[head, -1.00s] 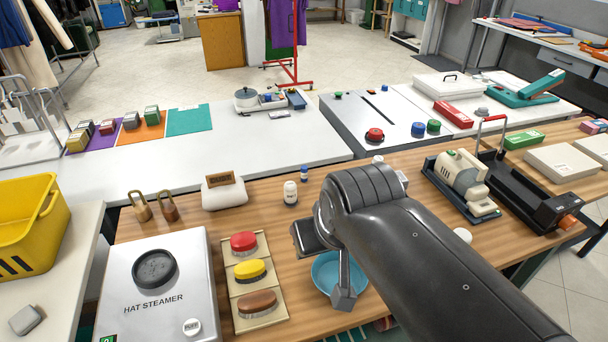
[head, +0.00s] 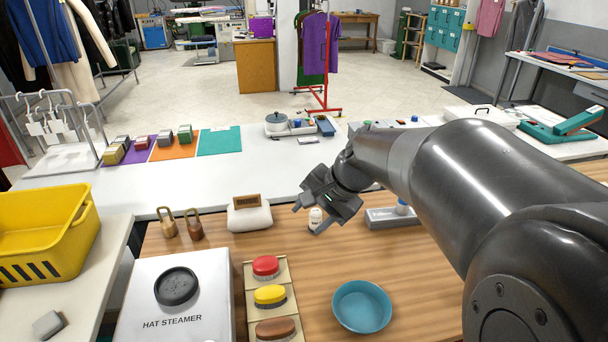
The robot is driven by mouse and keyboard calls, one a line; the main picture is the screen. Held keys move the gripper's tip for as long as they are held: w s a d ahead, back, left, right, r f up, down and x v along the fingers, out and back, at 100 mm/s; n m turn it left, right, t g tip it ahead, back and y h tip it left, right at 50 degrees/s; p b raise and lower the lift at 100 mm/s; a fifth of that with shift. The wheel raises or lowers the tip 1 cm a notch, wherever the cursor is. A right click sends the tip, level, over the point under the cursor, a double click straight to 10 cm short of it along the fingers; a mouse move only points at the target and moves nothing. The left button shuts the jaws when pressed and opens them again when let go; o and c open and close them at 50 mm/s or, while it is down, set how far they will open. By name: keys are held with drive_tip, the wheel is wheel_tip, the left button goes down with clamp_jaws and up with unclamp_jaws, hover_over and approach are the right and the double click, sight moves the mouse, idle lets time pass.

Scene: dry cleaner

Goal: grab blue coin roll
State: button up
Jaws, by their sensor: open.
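My gripper (head: 308,219) is open over the back part of the wooden counter, left of the arm. Its fingers point down and left, one on each side of a small white bottle (head: 315,216) in the picture; I cannot tell whether they touch it. No blue coin roll shows clearly. The small blue cylinder that stood just behind the white bottle earlier is not visible now; the gripper covers that spot.
A teal bowl (head: 361,306), a brush rack (head: 251,290) and a hat steamer (head: 178,300) stand in front. My arm hides the counter's right side.

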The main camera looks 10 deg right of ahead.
drive_tip(key=w+d+f+m+y, duration=0.1)
drive_tip(key=w+d+f+m, duration=0.15)
drive_tip(key=w, duration=0.25)
drive_tip(key=w+d+f+m+y, duration=0.1)
drive_tip(key=w+f+m, duration=0.15)
drive_tip(key=w, duration=0.35)
drive_tip(key=w+d+f+m+t, duration=0.2)
drive_tip(key=w+d+f+m, duration=0.3)
drive_tip(key=d, duration=0.1)
drive_tip(key=w+d+f+m+t, duration=0.2)
drive_tip(key=w+d+f+m, duration=0.3)
drive_tip(key=w+d+f, duration=0.1)
drive_tip(key=w+d+f+m+t+y, duration=0.1)
drive_tip(key=w+d+f+m+t, duration=0.1)
drive_tip(key=w+d+f+m, duration=0.3)
drive_tip(key=shift+w+d+f+t, duration=0.15)
drive_tip(key=shift+d+f+t, duration=0.25)
drive_tip(key=shift+f, duration=0.25)
drive_tip(key=x, duration=1)
drive_tip(key=shift+w+a+f, duration=0.2)
drive_tip(key=shift+c, duration=0.6)
clamp_jaws()
